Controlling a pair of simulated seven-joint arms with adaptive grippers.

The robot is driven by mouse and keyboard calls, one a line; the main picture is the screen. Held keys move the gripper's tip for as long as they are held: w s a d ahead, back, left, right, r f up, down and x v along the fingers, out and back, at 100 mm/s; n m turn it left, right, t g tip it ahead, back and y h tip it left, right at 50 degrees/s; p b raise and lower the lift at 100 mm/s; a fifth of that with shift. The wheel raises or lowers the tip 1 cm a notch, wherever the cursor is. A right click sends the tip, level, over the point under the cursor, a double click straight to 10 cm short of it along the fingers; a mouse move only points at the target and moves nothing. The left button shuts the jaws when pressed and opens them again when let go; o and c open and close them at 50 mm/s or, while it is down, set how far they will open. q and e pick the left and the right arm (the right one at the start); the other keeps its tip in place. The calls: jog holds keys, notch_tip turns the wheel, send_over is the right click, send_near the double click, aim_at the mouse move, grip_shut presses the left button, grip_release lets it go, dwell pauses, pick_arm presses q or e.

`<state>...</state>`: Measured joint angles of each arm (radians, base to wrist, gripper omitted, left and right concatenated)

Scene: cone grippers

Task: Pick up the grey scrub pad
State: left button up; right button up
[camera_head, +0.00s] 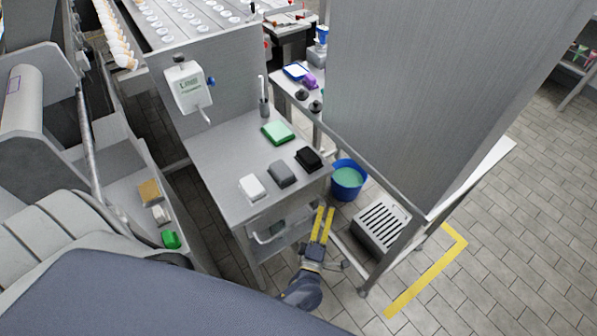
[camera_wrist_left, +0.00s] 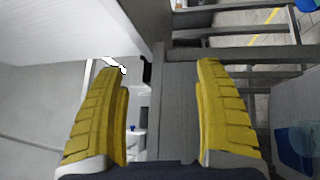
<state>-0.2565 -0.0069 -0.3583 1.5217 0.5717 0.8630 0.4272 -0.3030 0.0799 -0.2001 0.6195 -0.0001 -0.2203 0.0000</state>
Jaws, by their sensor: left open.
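The grey scrub pad (camera_head: 283,174) lies on the metal table (camera_head: 222,146), between a white pad (camera_head: 252,187) and a black pad (camera_head: 308,158). My left gripper (camera_head: 325,211) is open and empty, with yellow fingers. It is beside the table's front right corner in the head view, apart from the pad. In the left wrist view the open fingers (camera_wrist_left: 162,110) have nothing held between them, and the grey pad does not show there. My right gripper is not in view.
A green pad (camera_head: 278,132) lies farther back on the table. A blue bucket (camera_head: 347,180) and a slotted grey box (camera_head: 381,226) stand right of the table. A dispenser (camera_head: 188,88) hangs on the back panel. A tall metal panel (camera_head: 430,90) rises at right.

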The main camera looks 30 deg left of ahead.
aim_at(283, 171)
pick_arm(q)
jog(key=a+r+n+g+y, duration=0.3)
jog(key=r+n, duration=0.1)
jog(key=n, duration=0.3)
jog(key=w+a+r+n+g+y, duration=0.1)
jog(key=a+r+n+g+y, duration=0.2)
jog(key=n, duration=0.4)
jog(key=a+r+n+g+y, duration=0.2)
jog(key=a+r+n+y, duration=0.3)
jog(key=n, duration=0.2)
jog(key=shift+w+a+g, duration=0.15)
jog(key=shift+w+g, duration=0.1)
jog(key=shift+g, duration=0.15)
jog(key=n+g, duration=0.1)
jog(key=n, duration=0.2)
jog(key=shift+s+a+g, duration=0.1)
jog(key=shift+a+g, duration=0.25)
jog(key=shift+g, duration=0.05)
jog(key=shift+a+f+n+g+h, duration=0.2)
jog(key=shift+n+g+h, duration=0.25)
jog(key=shift+n, duration=0.45)
jog(key=n+g+h, duration=0.1)
jog(key=d+f+n+g+h, duration=0.1)
jog(key=n, duration=0.1)
jog(key=shift+x, duration=3.7)
jog(key=c, duration=1)
